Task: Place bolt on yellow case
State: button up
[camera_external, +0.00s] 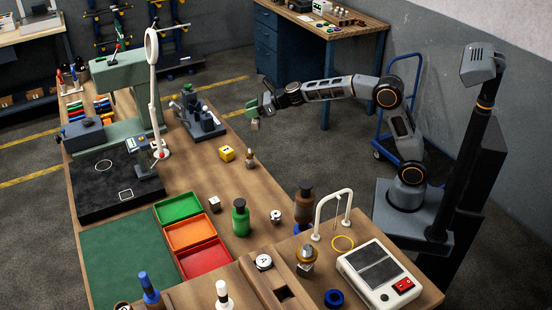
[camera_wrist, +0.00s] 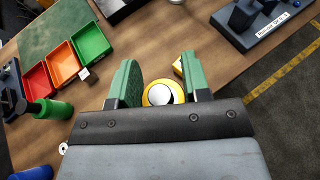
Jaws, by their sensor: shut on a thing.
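My gripper (camera_external: 262,107) is raised over the right side of the workbench, its green fingers apart and shut on a piece that I take to be the bolt. In the wrist view, my gripper (camera_wrist: 161,88) has this bolt (camera_wrist: 161,96) between its fingers, showing a pale round end with a yellow rim. In the external view, the bolt's small tan end (camera_external: 255,125) hangs below the fingers. The yellow case (camera_external: 226,154) is a small block on the bench, left of and below my gripper. In the wrist view, the right finger partly hides the yellow case (camera_wrist: 177,67).
A small brass-coloured piece (camera_external: 249,158) stands just right of the case. A grey fixture (camera_external: 199,121) is behind it; a white cube (camera_external: 214,203) and green bottle (camera_external: 240,217) are in front. Green, orange and red trays (camera_external: 190,245) lie left-front.

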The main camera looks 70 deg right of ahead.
jog(key=shift+w+d+f+p, duration=0.1)
jog(key=shift+w+f+p, duration=0.85)
jog(key=shift+w+f, duration=2.4)
jog(key=shift+w+d+f+p, duration=0.1)
jog(key=shift+w+f+p, duration=0.85)
jog(key=shift+w+f, duration=2.35)
jog(key=shift+w+r, duration=0.2)
jog(key=shift+f, duration=0.15)
jog(key=o, duration=1.2)
